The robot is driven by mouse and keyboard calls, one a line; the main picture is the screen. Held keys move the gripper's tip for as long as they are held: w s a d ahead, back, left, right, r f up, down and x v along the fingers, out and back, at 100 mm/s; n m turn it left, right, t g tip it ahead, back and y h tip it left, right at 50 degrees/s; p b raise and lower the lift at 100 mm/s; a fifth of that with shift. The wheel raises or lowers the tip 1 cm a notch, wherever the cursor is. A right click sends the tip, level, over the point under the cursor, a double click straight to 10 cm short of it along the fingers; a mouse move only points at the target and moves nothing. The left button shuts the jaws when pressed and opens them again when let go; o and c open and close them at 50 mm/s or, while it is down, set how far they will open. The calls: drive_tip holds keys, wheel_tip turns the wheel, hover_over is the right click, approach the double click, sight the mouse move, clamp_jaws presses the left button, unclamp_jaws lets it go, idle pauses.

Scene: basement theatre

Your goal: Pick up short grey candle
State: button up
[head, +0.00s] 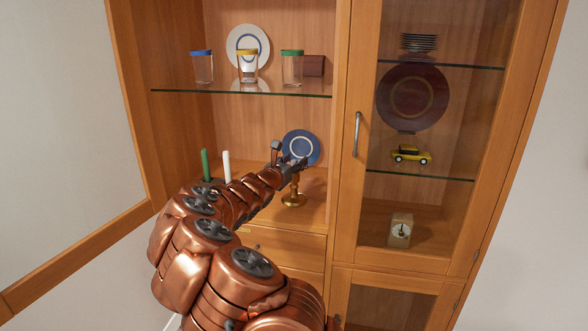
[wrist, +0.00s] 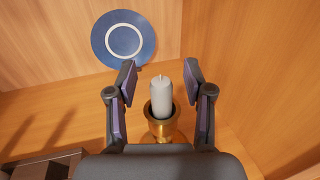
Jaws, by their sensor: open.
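The short grey candle (wrist: 161,98) stands upright in a brass holder (wrist: 162,125) in the wrist view. My gripper (wrist: 160,82) is open, with one finger on each side of the candle and a visible gap to each. In the head view my gripper (head: 284,155) reaches into the left bay of the cabinet. The foot of the brass holder (head: 293,199) shows below it on the cabinet's lower surface, while the candle is hidden or too small to tell there.
A blue plate (head: 301,147) leans on the back panel behind the holder. A green candle (head: 205,165) and a white candle (head: 227,167) stand to the left. A glass shelf (head: 240,93) with lidded glasses is above. The right cabinet door (head: 340,150) is shut.

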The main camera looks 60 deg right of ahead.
clamp_jaws()
idle(0.4)
